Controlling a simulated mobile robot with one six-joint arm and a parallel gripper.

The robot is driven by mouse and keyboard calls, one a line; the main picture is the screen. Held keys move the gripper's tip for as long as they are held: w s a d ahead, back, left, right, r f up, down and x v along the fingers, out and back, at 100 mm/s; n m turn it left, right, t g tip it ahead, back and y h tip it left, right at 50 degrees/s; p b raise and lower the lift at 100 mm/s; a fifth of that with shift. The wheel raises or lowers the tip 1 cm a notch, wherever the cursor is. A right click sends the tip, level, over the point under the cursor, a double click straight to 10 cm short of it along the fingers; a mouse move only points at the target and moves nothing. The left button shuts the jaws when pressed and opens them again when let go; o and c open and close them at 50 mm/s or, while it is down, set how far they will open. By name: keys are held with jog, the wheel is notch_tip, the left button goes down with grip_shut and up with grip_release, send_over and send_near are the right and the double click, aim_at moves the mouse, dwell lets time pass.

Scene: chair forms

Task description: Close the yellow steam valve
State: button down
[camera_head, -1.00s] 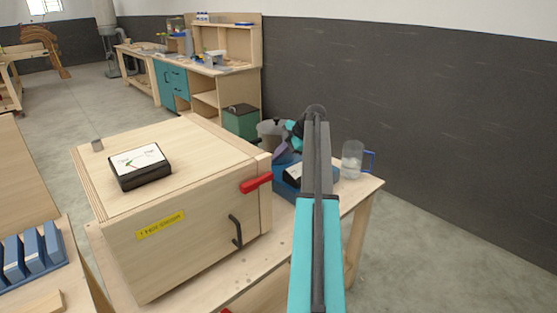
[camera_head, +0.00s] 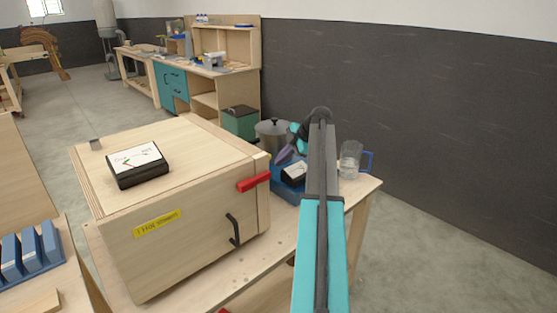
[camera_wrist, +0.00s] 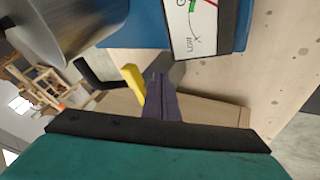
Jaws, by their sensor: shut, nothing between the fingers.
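The yellow valve lever (camera_wrist: 133,80) shows in the wrist view, just left of the fingertips of my gripper (camera_wrist: 161,82). The fingers are shut with nothing between them. They look close beside the lever; I cannot tell whether they touch it. The lever sits below the blue steam unit (camera_wrist: 150,28) in the wrist picture, near a black bent pipe (camera_wrist: 92,74). In the head view, my gripper (camera_head: 284,156) is beside the blue unit (camera_head: 284,187), and the lever cannot be made out there.
A metal pot (camera_head: 273,133) stands behind the blue unit, which carries a gauge (camera_head: 295,173). A glass jug with a blue handle (camera_head: 349,160) stands to the right. A large wooden steam box (camera_head: 185,245) with a red latch (camera_head: 253,182) fills the left of the bench.

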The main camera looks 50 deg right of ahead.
jog(key=d+b+v, duration=0.1)
jog(key=v, duration=0.9)
jog(key=shift+b, duration=0.4)
